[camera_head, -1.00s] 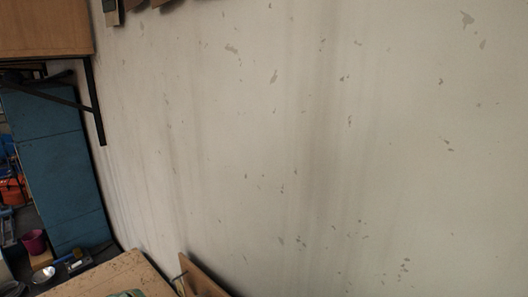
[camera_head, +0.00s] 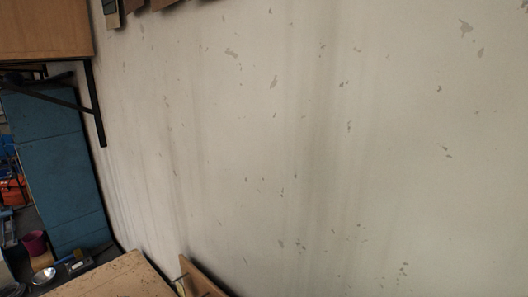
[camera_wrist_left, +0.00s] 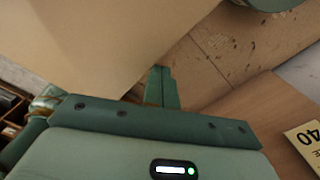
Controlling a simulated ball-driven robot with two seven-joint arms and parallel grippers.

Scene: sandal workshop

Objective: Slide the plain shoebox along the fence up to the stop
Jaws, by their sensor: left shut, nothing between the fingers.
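In the left wrist view, a large plain tan surface (camera_wrist_left: 95,40), which looks like the plain shoebox, fills the upper left. My left gripper (camera_wrist_left: 162,86) is shut and empty, with its fingers close against the lower edge of this surface; I cannot tell whether they touch it. A brown wooden board (camera_wrist_left: 255,108) lies to the right of the fingers and may be the fence. I cannot make out the stop. My right gripper is not in view.
A yellow card marked 40 (camera_wrist_left: 306,145) is at the lower right of the wrist view. The head view mostly shows a stained pale wall (camera_head: 320,150). A worktop corner (camera_head: 115,280), an upright wooden piece (camera_head: 203,280) and a blue cabinet (camera_head: 60,165) show at its left and bottom.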

